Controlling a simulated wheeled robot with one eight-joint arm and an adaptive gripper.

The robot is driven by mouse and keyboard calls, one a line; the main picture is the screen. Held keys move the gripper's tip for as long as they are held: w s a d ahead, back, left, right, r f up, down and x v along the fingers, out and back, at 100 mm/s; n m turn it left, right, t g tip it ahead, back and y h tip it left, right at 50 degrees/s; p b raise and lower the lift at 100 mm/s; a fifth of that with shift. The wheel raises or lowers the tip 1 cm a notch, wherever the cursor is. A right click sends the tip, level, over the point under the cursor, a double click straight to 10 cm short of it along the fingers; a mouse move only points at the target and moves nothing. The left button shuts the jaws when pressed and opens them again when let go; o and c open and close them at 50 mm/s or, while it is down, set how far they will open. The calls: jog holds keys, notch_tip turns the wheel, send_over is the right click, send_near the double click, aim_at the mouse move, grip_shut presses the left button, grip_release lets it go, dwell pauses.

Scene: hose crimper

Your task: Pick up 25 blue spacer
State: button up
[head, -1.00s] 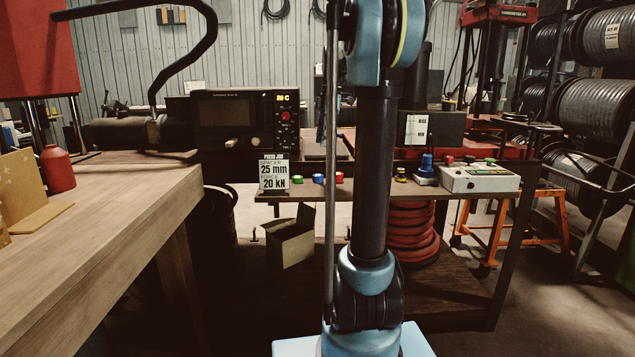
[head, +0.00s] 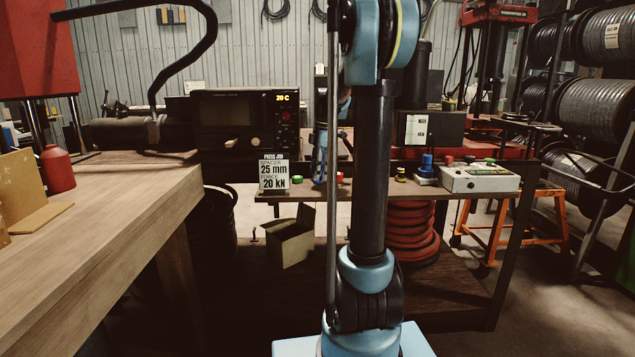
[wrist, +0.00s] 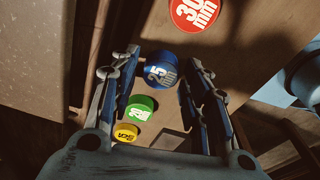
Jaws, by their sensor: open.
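The blue spacer (wrist: 160,74), marked 25, lies on the brown bench top in the wrist view. My gripper (wrist: 162,66) is open, with one finger to the left of the blue spacer and one to the right, and a gap shows on each side. Nothing is held. In the head view my gripper (head: 319,165) points down at the bench, partly behind my own arm. It covers most or all of the blue spacer there.
A red 30 mm spacer (wrist: 195,13) lies beyond the blue one. A green spacer (wrist: 139,107) and a yellow spacer (wrist: 126,132) lie nearer, by the left finger. A job sign (head: 273,173) reading 25 mm, 20 kN stands left of my gripper. A control box (head: 478,178) sits right.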

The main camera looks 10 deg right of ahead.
jog(key=shift+f, duration=0.5)
jog(key=c, duration=1)
